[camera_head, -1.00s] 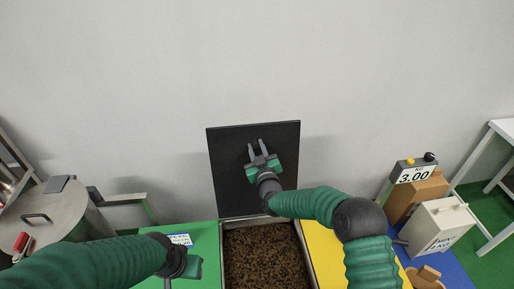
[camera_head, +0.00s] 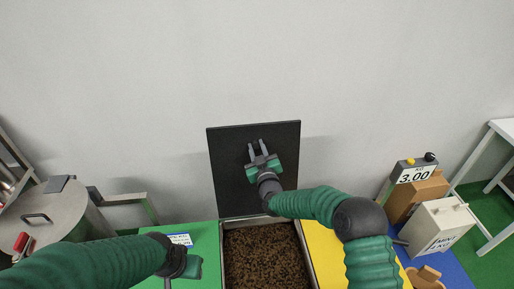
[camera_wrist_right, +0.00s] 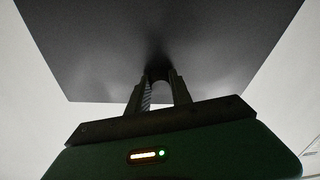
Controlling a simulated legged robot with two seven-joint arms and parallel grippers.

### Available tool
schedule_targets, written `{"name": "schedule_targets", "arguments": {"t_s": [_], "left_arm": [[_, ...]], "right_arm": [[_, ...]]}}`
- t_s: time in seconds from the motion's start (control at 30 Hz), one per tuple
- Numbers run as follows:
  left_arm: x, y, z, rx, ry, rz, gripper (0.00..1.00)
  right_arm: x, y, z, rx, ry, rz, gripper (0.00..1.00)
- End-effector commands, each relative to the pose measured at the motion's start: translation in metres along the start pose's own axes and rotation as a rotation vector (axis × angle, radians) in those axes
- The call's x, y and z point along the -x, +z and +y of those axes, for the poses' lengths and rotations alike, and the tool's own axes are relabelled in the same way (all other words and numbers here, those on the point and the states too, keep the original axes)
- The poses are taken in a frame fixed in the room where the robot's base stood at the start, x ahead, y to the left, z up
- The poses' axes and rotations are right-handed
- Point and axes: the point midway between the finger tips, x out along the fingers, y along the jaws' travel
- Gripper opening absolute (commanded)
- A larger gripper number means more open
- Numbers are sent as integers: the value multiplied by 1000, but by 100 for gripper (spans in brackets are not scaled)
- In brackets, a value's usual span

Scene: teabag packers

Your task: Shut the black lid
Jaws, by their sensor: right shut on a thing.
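The black lid (camera_head: 230,184) stands upright behind a bin of dark brown tea (camera_head: 262,262), against the pale wall. The bin's top is uncovered. My right gripper (camera_head: 257,146) is in front of the lid's face, its fingers pointing up along it. In the right wrist view, the lid (camera_wrist_right: 95,60) fills the top and the fingers (camera_wrist_right: 158,76) meet it at its middle. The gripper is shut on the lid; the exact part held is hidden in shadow. My left gripper (camera_head: 181,279) is low over the green surface, its fingers mostly cut off by the bottom edge.
A green top (camera_head: 208,240) with a label lies left of the bin, a yellow top (camera_head: 322,250) right of it. A round metal drum (camera_head: 50,222) stands at far left. A scale display (camera_head: 411,175), cardboard box (camera_head: 428,190) and white box (camera_head: 437,225) stand right.

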Motion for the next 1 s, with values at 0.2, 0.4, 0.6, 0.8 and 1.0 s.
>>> {"name": "schedule_targets", "arguments": {"t_s": [0.2,0.4,0.6,0.8,1.0], "left_arm": [[-12,3,0,0,0,0,41],[-39,9,0,0,0,0,41],[-63,15,0,0,0,0,41],[-79,19,0,0,0,0,41],[-94,22,0,0,0,0,41]], "right_arm": [[15,-8,0,5,17,60,0],[56,-4,-6,12,45,162,0],[111,-1,-12,18,71,250,0],[161,12,-19,16,70,244,0],[194,26,-26,16,69,239,0]]}}
